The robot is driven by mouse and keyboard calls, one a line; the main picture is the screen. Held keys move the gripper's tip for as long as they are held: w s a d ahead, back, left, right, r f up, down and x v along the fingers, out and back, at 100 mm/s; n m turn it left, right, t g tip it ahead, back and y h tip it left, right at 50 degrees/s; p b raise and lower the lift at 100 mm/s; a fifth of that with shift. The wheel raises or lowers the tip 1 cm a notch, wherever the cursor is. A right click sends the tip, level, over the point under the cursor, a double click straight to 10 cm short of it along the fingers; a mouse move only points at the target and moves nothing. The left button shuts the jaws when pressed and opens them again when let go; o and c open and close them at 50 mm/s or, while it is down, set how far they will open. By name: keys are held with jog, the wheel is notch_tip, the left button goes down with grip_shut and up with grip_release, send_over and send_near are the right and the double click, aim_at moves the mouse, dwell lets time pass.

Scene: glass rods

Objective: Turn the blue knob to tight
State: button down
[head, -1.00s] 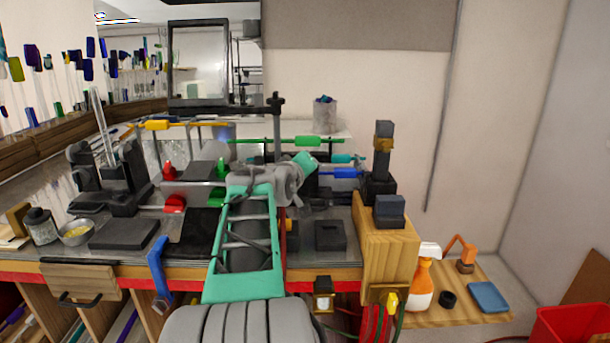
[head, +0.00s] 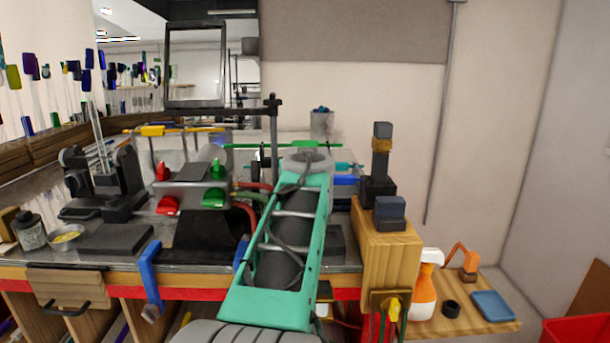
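My green and grey arm (head: 285,240) reaches forward over the bench, and its far end covers the middle of the apparatus. My gripper is hidden behind the arm, so its fingers do not show. A blue piece (head: 345,180) shows just right of the arm's end, partly covered; it may be the blue knob. A teal piece (head: 343,166) sits just above it. A blue clamp (head: 150,272) hangs on the bench's front edge at the left. Another blue part (head: 241,252) shows at the arm's left side. I cannot tell how tight any knob is.
Red knobs (head: 167,205) and green knobs (head: 214,198) sit left of the arm. A dark upright post (head: 274,130) stands behind it. A wooden block (head: 385,250) with dark fittings is at the right. A small bowl (head: 67,238) and a jar (head: 30,232) are at the left.

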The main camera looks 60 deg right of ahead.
dwell(0.3)
jog(key=c, duration=1.1)
grip_release()
jog(key=b+v, duration=0.1)
jog(key=v, duration=0.6)
jog(key=shift+s+a+r, duration=0.1)
jog(key=shift+s+a, duration=0.1)
jog(key=shift+a, duration=0.1)
